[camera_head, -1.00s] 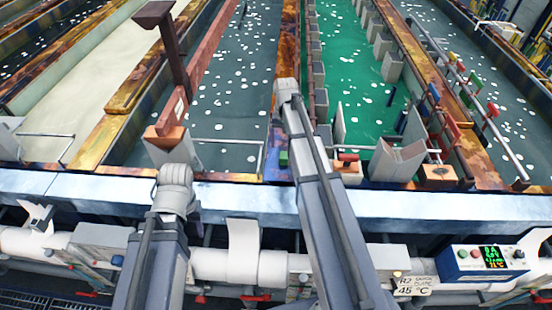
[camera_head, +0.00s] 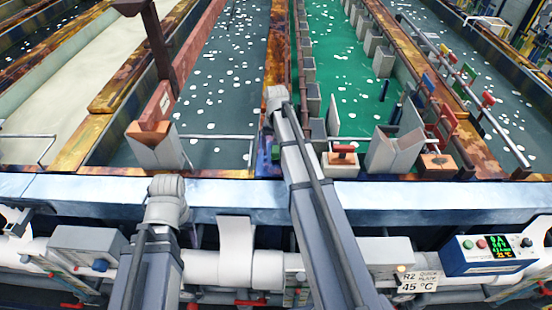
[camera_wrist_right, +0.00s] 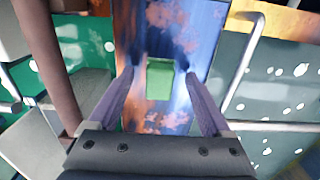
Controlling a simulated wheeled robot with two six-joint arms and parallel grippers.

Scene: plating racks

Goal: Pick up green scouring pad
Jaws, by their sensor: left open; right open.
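The green scouring pad (camera_wrist_right: 160,79) lies on a narrow, stained ledge between two tanks, seen near the middle of the right wrist view. It also shows as a small green patch in the head view (camera_head: 275,153), beside my right arm. My right gripper (camera_wrist_right: 158,85) is open, with its two purple-grey fingers apart on either side of the pad in the picture. Nothing is held, and I cannot tell the height gap. In the head view the right fingers are hidden by the arm. My left arm ends over the front rim, and its fingers are not visible.
A green tank (camera_head: 345,75) and a dark grey tank (camera_head: 225,90) flank the ledge. A block with a red handle (camera_head: 343,150) and a grey angled holder (camera_head: 395,150) stand to the right. A pale metal rim (camera_head: 420,193) runs along the front.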

